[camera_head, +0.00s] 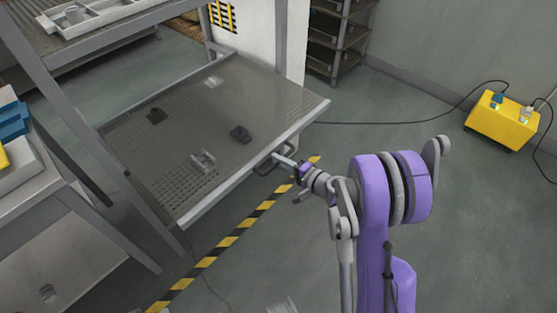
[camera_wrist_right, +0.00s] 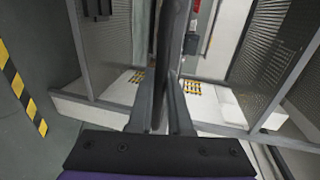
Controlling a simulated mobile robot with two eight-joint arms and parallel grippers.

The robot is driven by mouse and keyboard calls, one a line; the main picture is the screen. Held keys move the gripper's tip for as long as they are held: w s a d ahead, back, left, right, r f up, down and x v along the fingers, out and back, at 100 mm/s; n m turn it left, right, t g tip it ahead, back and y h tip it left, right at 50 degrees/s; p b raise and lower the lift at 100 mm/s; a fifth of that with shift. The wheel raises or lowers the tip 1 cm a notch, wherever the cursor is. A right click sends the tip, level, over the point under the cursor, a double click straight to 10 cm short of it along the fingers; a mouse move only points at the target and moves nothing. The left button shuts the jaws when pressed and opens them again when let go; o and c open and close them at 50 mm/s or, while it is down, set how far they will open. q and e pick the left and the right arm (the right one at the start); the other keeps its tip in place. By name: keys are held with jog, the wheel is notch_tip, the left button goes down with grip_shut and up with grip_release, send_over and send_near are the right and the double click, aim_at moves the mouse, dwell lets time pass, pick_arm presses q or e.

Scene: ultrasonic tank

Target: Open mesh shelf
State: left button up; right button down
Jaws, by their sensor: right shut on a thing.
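The mesh shelf (camera_head: 232,165) is a perforated grey tray in the metal frame, drawn out toward the striped floor line. Its handle (camera_head: 263,163) is a bar on the front edge. My right gripper (camera_head: 284,160) is shut on this handle. In the right wrist view the handle (camera_wrist_right: 170,45) runs as a dark bar between the two fingers of the right gripper (camera_wrist_right: 160,100). My left gripper is not in view.
Several small parts, such as a dark block (camera_head: 240,133) and a grey bracket (camera_head: 203,161), lie on the shelf. A yellow box (camera_head: 503,121) with cables stands on the floor at right. A side table (camera_head: 30,165) stands at left. Floor in front of the shelf is mostly clear.

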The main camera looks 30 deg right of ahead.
jog(key=c, duration=0.9)
grip_release()
jog(key=shift+o, duration=0.2)
jog(key=v, duration=1)
jog(key=shift+s+d, duration=0.15)
jog(key=shift+s, duration=0.2)
